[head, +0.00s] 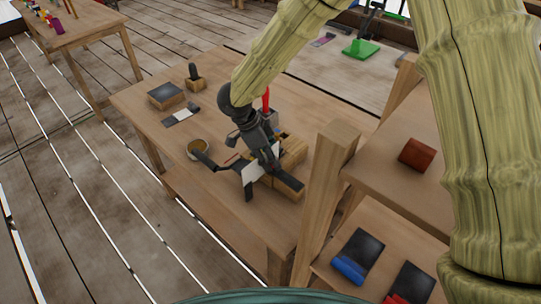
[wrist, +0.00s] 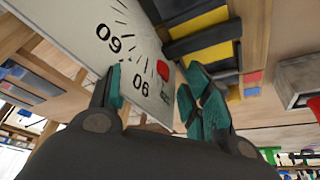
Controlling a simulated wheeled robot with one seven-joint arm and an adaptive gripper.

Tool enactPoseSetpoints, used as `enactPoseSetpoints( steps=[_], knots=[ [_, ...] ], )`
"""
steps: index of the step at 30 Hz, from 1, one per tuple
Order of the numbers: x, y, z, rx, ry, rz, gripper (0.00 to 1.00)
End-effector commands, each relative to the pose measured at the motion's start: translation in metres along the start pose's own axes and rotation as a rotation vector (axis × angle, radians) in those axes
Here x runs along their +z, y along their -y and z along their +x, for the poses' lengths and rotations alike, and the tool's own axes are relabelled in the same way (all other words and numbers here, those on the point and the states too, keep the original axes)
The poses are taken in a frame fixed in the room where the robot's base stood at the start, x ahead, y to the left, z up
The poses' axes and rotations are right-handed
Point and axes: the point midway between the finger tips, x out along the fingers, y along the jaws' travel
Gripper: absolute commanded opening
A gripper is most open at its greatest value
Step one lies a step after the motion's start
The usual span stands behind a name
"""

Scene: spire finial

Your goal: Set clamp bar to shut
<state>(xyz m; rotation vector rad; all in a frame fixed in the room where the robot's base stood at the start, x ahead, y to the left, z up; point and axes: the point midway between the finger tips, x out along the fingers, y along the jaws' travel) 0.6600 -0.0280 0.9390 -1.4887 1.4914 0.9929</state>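A white panel (wrist: 135,60) with a printed scale, the numbers 60 and 90 and a red mark lies beyond my gripper (wrist: 152,78) in the wrist view. My gripper's teal fingertips are apart, with nothing seen held between them. A dark bar (wrist: 200,38) crosses a yellow block to the right of the panel; it may be the clamp bar, but I cannot tell its setting. In the head view the white panel (head: 249,174) stands at the wooden fixture (head: 292,160), partly hidden by my gripper. The bar is not clear there.
The fixture is on a wooden table (head: 150,105). A bowl (head: 197,148), a red upright piece (head: 265,100) and small blocks (head: 165,95) are near it. A wooden post (head: 325,190) and a shelf holding a red-brown block (head: 418,154) stand close on the right.

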Motion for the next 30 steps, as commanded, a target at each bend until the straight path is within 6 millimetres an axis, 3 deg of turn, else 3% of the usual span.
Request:
enactPoseSetpoints(
  steps=[10,24,30],
  knots=[
    [0.0,-0.001,-0.012,0.001,-0.001,0.0,0.49],
    [0.0,0.0,-0.092,0.0,0.0,0.0,0.49],
    [0.0,0.001,-0.113,0.0,0.001,0.0,0.49]
  ],
)
